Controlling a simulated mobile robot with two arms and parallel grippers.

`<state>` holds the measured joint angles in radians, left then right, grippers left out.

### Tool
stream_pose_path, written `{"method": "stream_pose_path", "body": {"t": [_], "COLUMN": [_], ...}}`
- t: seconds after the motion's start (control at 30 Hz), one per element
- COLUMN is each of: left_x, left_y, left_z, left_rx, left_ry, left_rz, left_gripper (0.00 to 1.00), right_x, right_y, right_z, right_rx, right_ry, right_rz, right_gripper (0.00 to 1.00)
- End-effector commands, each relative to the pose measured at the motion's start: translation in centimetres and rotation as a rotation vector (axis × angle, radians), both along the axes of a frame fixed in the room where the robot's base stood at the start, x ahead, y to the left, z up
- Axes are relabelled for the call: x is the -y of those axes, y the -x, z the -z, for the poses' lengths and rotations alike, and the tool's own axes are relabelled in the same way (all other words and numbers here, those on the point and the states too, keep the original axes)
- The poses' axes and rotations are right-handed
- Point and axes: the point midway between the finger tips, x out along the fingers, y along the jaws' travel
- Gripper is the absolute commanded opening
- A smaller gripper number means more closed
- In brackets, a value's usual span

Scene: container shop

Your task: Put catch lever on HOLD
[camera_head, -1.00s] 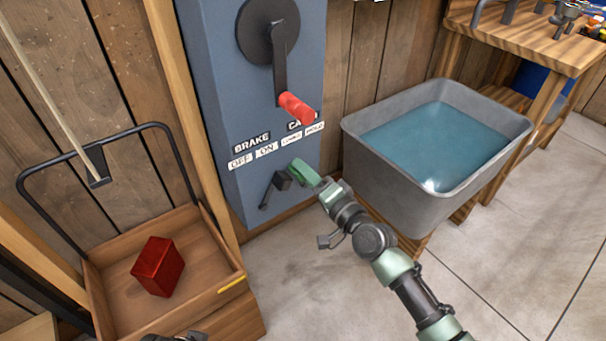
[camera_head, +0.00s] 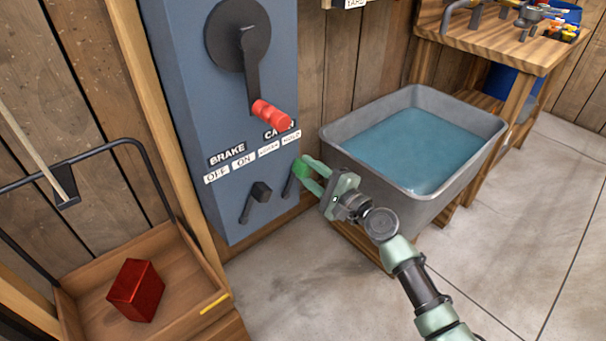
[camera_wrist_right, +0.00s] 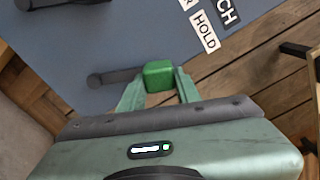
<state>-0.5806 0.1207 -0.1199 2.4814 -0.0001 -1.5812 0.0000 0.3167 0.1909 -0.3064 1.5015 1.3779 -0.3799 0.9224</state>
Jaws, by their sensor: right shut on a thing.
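The catch lever's green knob (camera_head: 300,168) is on the lower right of the blue-grey panel, below the HOLD label (camera_head: 291,137). Its dark arm (camera_head: 288,187) slants from the knob down to the left. My right gripper (camera_head: 306,175) is shut on the knob, a finger on each side. The right wrist view shows the knob (camera_wrist_right: 158,72) between the fingertips (camera_wrist_right: 157,84), with the dark arm (camera_wrist_right: 115,78) running left. The HOLD label (camera_wrist_right: 205,31) is near the knob there. My left gripper is not in view.
The brake lever (camera_head: 261,191) with a black knob is just left of the catch lever. A red-handled crank (camera_head: 270,115) is above. A grey water tub (camera_head: 345,160) stands close on the right. A wooden cart (camera_head: 190,308) holding a red block (camera_head: 136,290) is at lower left.

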Motion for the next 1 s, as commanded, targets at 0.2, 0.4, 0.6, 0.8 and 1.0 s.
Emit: {"method": "stream_pose_path", "body": {"t": [0.2,0.4,0.6,0.8,1.0], "left_x": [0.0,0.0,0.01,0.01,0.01], "left_y": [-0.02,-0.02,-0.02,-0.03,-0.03], "left_z": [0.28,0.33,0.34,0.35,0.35], "left_rx": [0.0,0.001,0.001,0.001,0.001], "left_ry": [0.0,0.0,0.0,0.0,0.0], "left_rz": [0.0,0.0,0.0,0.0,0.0], "left_gripper": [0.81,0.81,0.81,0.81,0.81], "right_x": [0.58,0.73,0.78,0.81,0.8], "right_y": [-0.39,-0.51,-0.53,-0.54,-0.54], "right_z": [0.57,0.72,0.75,0.76,0.69], "right_rx": [-0.049,-0.067,-0.073,-0.073,-0.07], "right_ry": [-0.063,-0.087,-0.094,-0.096,-0.095], "right_rz": [0.001,0.0,0.0,0.001,0.0], "right_gripper": [0.0,0.0,0.0,0.0,0.55]}}
